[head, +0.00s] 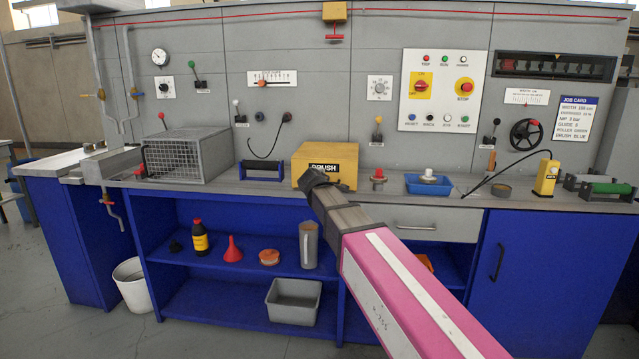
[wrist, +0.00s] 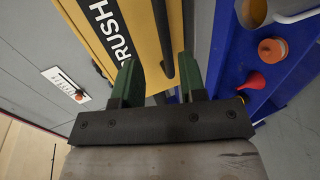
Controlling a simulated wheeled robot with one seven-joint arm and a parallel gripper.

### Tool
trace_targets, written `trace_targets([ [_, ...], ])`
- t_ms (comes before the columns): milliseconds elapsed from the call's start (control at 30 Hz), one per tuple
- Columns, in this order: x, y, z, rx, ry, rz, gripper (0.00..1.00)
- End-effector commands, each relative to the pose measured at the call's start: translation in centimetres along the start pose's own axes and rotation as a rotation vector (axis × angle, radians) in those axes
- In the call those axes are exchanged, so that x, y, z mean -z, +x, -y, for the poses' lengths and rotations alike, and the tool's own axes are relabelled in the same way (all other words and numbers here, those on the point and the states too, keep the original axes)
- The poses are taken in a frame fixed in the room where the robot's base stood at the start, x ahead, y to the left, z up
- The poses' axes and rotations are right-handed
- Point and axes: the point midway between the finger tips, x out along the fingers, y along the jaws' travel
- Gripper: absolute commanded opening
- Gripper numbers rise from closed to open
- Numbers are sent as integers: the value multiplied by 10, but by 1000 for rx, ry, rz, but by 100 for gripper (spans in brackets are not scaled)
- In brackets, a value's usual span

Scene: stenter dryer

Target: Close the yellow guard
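The yellow guard (head: 325,156) is a box-like cover with a black BRUSH label, on the bench at the middle of the head view. My gripper (head: 313,179) is at the guard's front lower edge. In the wrist view its green fingers (wrist: 160,78) are apart, with the bar showing between them. I cannot tell whether they touch it. My gripper hides part of the guard's front, and what lies inside the guard is hidden.
A red knob (head: 377,178) and a blue tray (head: 428,185) are close on the right. Blue shelves (head: 250,262) with several items lie below the bench.

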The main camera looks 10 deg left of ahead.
Motion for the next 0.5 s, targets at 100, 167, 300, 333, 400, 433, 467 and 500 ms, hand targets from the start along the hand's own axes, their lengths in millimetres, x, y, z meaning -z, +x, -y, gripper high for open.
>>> trace_targets([
  [100,-1,-23,2,-1,0,-2,38],
  [167,-1,-34,2,-1,-1,-2,38],
  [300,-1,-61,1,-2,0,-2,38],
  [333,-1,-67,2,-2,0,-2,38],
  [400,-1,-77,2,-1,-1,-2,38],
  [433,-1,-81,2,-1,-1,-1,38],
  [467,-1,-84,2,-1,-1,-1,38],
  [500,-1,-87,1,-1,-1,-1,38],
])
